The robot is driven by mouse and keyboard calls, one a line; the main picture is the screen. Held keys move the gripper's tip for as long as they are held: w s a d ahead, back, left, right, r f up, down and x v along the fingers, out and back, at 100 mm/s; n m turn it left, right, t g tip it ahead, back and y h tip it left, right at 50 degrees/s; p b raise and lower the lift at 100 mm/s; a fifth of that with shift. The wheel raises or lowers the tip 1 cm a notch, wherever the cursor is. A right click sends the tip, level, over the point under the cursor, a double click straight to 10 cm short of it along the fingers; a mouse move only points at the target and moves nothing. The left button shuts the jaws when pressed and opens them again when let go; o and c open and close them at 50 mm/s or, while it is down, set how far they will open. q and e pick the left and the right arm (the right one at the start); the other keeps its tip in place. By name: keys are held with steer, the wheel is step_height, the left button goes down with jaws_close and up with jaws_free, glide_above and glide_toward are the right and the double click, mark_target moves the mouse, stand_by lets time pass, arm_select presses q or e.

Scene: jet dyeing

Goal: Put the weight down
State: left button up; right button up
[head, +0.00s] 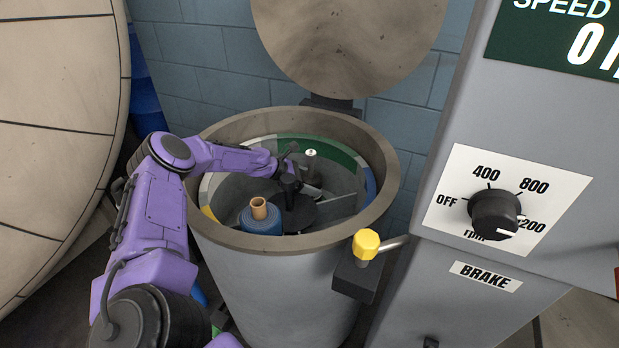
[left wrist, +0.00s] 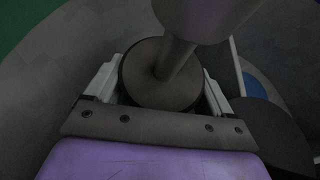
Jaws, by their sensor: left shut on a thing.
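My left gripper (head: 290,184) reaches over the rim and down into the round drum (head: 218,240). It is shut on the weight. In the left wrist view, a dark round disc (left wrist: 150,85) of the weight sits between the two pale fingers, and a thinner stem runs from it to a wider grey cylinder (left wrist: 205,12) at the top edge. In the head view, my gripper and wrist hide most of the weight, so I cannot tell whether its underside touches anything. My right gripper is not in view.
Inside the drum, a blue roll (head: 262,222) with a tan core stands at the front left, and a white-tipped post (head: 311,154) stands behind my gripper. The round lid (head: 345,40) is raised behind. A yellow-knobbed lever (head: 366,245) and the control panel (head: 530,140) are to the right.

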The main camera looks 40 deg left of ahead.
mark_target(304, 178)
arm_select(q)
steer(key=shift+w, duration=0.1)
steer(key=o, duration=1.7)
steer(key=shift+r, duration=0.2)
steer(key=shift+r+p, duration=0.7)
steer(key=shift+p, duration=0.2)
steer(key=p+v, duration=0.2)
steer(key=v, duration=0.4)
steer(key=shift+s+a+r, duration=0.15)
steer(key=shift+s, duration=0.15)
steer(key=shift+s+a+p, duration=0.15)
steer(key=shift+s+p, duration=0.1)
steer(key=shift+p, duration=0.05)
steer(key=shift+s, duration=0.1)
